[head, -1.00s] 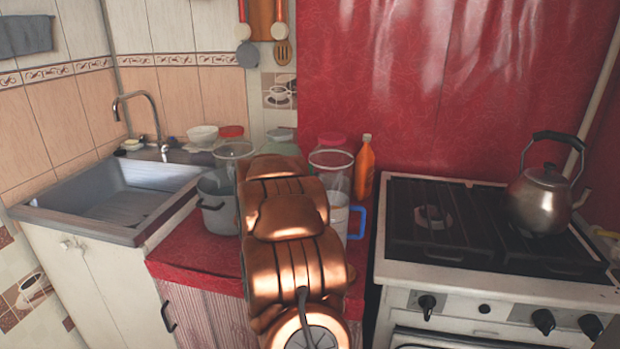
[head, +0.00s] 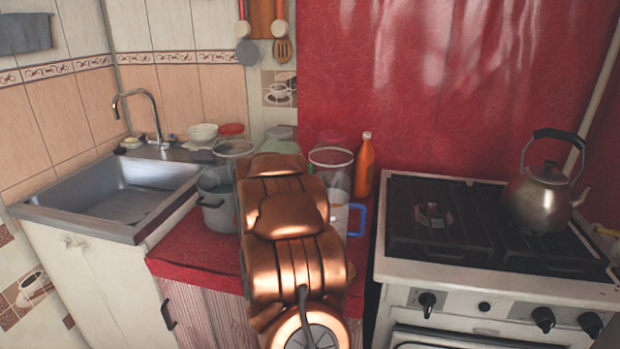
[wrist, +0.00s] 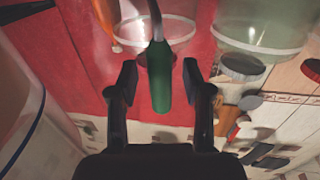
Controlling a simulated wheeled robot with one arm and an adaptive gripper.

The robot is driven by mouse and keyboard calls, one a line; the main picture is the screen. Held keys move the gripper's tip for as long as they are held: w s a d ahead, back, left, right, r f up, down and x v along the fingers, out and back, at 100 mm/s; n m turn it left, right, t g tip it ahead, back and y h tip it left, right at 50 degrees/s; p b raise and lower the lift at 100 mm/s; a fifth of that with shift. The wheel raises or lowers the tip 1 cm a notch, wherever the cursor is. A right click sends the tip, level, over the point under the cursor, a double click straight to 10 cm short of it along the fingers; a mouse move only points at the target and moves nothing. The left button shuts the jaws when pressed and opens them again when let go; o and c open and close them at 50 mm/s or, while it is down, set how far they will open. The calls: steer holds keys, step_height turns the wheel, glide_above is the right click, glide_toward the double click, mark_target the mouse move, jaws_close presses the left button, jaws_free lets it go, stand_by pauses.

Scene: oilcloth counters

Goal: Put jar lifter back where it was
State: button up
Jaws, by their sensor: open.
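In the wrist view, a tool with a green handle (wrist: 160,92) and a thin grey shaft, likely the jar lifter, lies between the fingers of my gripper (wrist: 160,72). The fingers are open, one on each side of the handle, with a visible gap on both sides. The shaft runs up past the rim of a clear jar (wrist: 180,32), and I cannot tell whether it is inside or in front of it. In the head view my arm hides the gripper and the tool.
The red counter (head: 205,245) holds a grey pot (head: 215,205), clear jars (head: 331,160), an orange bottle (head: 365,168) and a blue-handled mug (head: 357,220), crowded around my arm. A sink (head: 125,195) is left; a stove (head: 440,262) with a kettle (head: 540,195) is right.

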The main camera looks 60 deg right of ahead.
steer(key=s+a, duration=0.2)
steer(key=a, duration=0.9)
steer(key=shift+a, duration=0.2)
steer(key=shift+s, duration=0.1)
